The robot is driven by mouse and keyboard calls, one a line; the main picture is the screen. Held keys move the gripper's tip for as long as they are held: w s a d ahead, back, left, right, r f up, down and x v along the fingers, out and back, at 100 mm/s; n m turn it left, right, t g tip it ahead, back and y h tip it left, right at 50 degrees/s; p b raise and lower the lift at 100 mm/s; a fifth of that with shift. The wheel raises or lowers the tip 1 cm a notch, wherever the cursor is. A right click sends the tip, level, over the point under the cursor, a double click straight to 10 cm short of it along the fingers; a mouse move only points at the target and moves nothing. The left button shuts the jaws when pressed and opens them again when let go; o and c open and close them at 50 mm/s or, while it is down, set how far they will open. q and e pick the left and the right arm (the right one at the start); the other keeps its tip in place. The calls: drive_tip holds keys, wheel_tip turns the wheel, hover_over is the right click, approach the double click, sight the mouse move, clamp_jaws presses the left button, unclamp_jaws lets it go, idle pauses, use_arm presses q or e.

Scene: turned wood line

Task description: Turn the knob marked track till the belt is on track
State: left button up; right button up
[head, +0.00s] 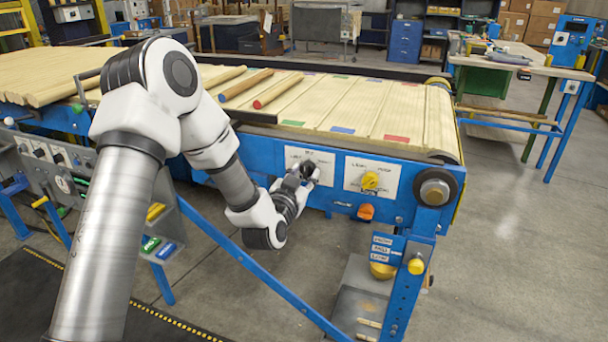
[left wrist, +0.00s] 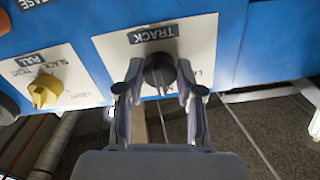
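The black track knob (left wrist: 158,70) sits on a white plate (left wrist: 195,45) labelled TRACK on the blue conveyor side. My left gripper (left wrist: 159,84) has a finger on either side of the knob, close against it, and looks shut on it. In the head view my left gripper (head: 301,178) reaches the same panel, and hides most of the knob. The pale belt (head: 345,108) carries red, blue and green marks; its near edge runs along the blue frame, and its exact alignment is hard to tell. My right gripper is out of view.
A yellow slack knob (head: 370,181) is on the plate to the right in the head view, with an orange button (head: 365,212) below. Wooden rods (head: 278,90) lie on the belt. A workbench (head: 520,62) stands at right; the floor between is clear.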

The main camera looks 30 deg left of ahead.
use_arm(q)
drive_tip(key=shift+m, duration=0.3)
drive_tip(key=shift+r+m+p, duration=0.2)
drive_tip(key=shift+m+p, duration=0.8)
drive_tip(key=shift+m, duration=0.2)
drive_tip(key=m+p, duration=0.2)
drive_tip(key=m, duration=0.1)
drive_tip(key=shift+a+m, duration=0.1)
drive_tip(key=shift+m, duration=0.2)
drive_tip(key=m+p, duration=0.2)
drive_tip(key=m, duration=0.1)
drive_tip(key=shift+p, duration=0.3)
drive_tip(key=shift+m+p, duration=0.7)
drive_tip(key=shift+m, duration=0.5)
drive_tip(key=shift+f, duration=0.1)
drive_tip(key=o, duration=1.1)
drive_tip(key=shift+o, duration=0.2)
drive_tip(key=shift+s, duration=0.15)
